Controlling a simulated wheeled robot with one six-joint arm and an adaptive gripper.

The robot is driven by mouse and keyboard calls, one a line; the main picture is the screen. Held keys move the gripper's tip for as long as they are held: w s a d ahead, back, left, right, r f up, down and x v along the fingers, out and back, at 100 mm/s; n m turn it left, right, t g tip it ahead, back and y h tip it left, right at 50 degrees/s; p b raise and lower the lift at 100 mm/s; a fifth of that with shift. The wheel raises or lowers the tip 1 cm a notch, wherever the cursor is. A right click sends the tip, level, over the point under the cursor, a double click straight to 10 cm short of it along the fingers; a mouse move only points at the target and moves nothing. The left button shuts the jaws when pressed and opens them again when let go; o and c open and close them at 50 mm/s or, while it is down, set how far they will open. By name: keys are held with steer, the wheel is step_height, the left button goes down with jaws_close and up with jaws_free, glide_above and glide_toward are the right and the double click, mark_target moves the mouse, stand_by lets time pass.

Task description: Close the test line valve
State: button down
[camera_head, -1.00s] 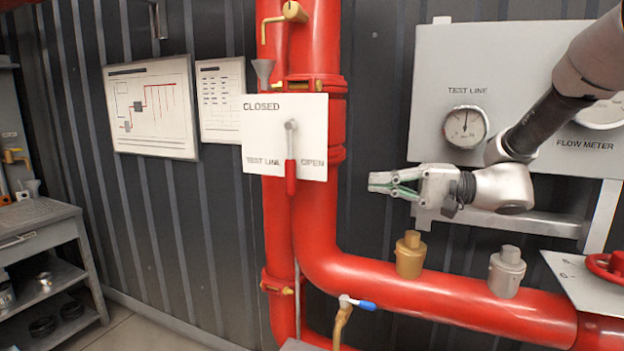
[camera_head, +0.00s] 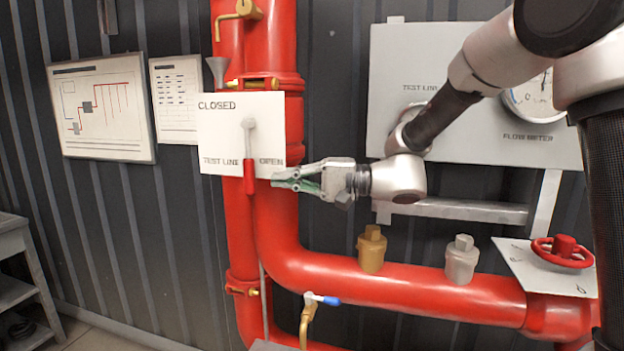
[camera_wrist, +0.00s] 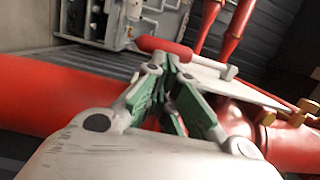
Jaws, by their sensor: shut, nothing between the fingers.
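The test line valve handle (camera_head: 250,165) has a red grip and a grey lever. It hangs straight down from its pivot on a white plate (camera_head: 222,130) marked CLOSED at upper left and OPEN at lower right. My gripper (camera_head: 275,180) is shut and empty, just right of the red grip near the plate's lower edge. In the head view a small gap seems to lie between fingertips and grip. In the wrist view the red grip (camera_wrist: 163,46) lies just beyond my green-padded fingers (camera_wrist: 172,65). I cannot tell whether they touch it.
Thick red pipes (camera_head: 280,225) run behind and below the plate. A brass cap (camera_head: 371,250), a grey cap (camera_head: 461,262) and a red handwheel (camera_head: 563,250) sit along the lower pipe. A gauge panel (camera_head: 385,95) stands behind my arm. A small blue-handled valve (camera_head: 322,299) is below.

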mark_target(246, 177)
steer(key=shift+w+a, duration=0.1)
steer(key=shift+a, duration=1.4)
steer(key=shift+w+a+f, duration=0.1)
steer(key=shift+a+f, duration=0.05)
steer(key=shift+a, duration=0.3)
steer(key=shift+w+a+f, duration=0.1)
steer(key=shift+w+a, duration=0.05)
steer(key=shift+a, duration=0.3)
steer(key=shift+w+a+f, duration=0.1)
steer(key=shift+a, duration=0.35)
steer(key=shift+w+a+r, duration=0.1)
steer(key=shift+w+a, duration=0.1)
steer(key=shift+a, duration=0.6)
steer(key=shift+w+a+r, duration=0.1)
steer(key=shift+w+a, duration=0.1)
steer(key=shift+a, duration=0.55)
steer(key=shift+f, duration=0.1)
